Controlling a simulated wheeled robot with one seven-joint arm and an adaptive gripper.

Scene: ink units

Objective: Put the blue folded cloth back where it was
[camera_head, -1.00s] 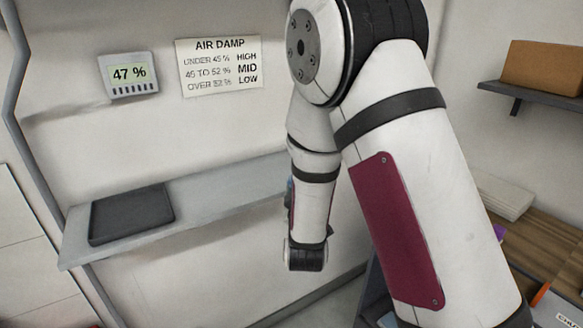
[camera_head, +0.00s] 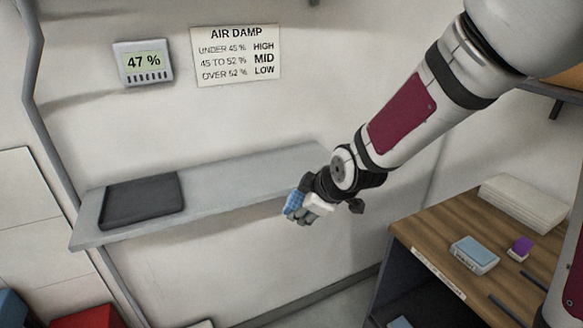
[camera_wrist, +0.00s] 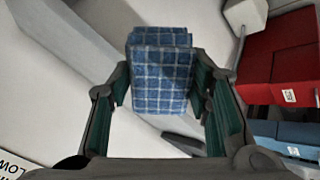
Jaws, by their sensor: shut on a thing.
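A blue checked folded cloth (camera_wrist: 160,72) is held between the two fingers of my gripper (camera_wrist: 162,95) in the wrist view. In the head view my gripper (camera_head: 308,208) is shut on the cloth (camera_head: 293,203), in the air in front of the right part of the grey wall shelf (camera_head: 235,185). The cloth is apart from the shelf and partly hidden by the gripper.
A dark tray (camera_head: 142,201) lies on the shelf's left part; the shelf's middle is bare. A meter (camera_head: 143,62) reads 47 %, beside an "AIR DAMP" chart (camera_head: 237,56). A wooden-topped desk (camera_head: 440,235) stands right. Red (camera_wrist: 285,60) and blue (camera_wrist: 285,135) boxes show in the wrist view.

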